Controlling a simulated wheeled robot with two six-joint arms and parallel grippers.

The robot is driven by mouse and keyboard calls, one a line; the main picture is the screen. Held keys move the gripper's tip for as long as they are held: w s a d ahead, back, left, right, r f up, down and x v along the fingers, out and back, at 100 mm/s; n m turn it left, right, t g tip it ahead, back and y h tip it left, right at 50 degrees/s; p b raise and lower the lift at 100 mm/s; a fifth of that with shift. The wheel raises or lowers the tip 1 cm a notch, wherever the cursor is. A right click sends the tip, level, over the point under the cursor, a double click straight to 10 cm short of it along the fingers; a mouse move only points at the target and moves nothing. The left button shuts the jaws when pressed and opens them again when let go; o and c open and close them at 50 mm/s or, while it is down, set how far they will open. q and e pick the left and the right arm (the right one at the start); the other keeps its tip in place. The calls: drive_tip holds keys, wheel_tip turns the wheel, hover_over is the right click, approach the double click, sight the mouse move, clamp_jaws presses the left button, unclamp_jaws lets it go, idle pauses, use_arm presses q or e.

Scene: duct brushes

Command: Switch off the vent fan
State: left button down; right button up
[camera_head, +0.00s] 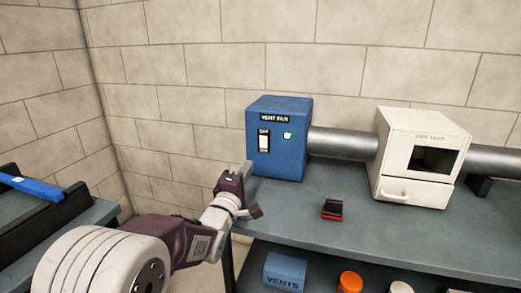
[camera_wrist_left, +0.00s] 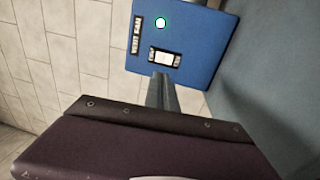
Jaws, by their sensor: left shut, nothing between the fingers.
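The vent fan box (camera_head: 292,158) is a blue box on the bench, labelled VENT FAN. Its front has a white rocker switch (camera_head: 264,143) in a dark frame and a lit green lamp (camera_head: 287,135). In the left wrist view the box (camera_wrist_left: 195,22), switch (camera_wrist_left: 163,59) and glowing lamp (camera_wrist_left: 160,23) also show. My left gripper (camera_head: 247,168) is shut and empty, its fingertips in front of the box's lower left, below the switch. In the left wrist view its fingers (camera_wrist_left: 160,80) point at the switch; contact cannot be told. My right gripper is not in view.
A grey duct (camera_head: 340,143) runs from the box to a white cabinet (camera_head: 425,150) with a window and drawer. A small red and black object (camera_head: 332,209) lies on the bench (camera_head: 300,200). A blue VENTS box (camera_head: 285,271) and orange-lidded jar (camera_head: 350,282) sit below.

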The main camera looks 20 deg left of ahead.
sight(264, 137)
use_arm(q)
drive_tip(key=w, duration=0.4)
drive_tip(key=w+r+b, duration=0.1)
drive_tip(key=w, duration=0.4)
drive_tip(key=w+b, duration=0.1)
drive_tip(key=w, duration=0.3)
drive_tip(key=shift+w+d+r, duration=0.25)
drive_tip(key=shift+w+r, duration=0.05)
drive_tip(key=shift+w, duration=0.1)
drive_tip(key=shift+r, duration=0.1)
drive_tip(key=r+g+p, duration=0.1)
drive_tip(key=r+p, duration=0.1)
drive_tip(key=p, duration=0.4)
drive_tip(key=shift+w+r, duration=0.15)
drive_tip(key=shift+w, duration=0.05)
drive_tip(key=shift+f+b, duration=0.6)
drive_tip(key=shift+f, duration=0.15)
drive_tip(key=shift+r, duration=0.1)
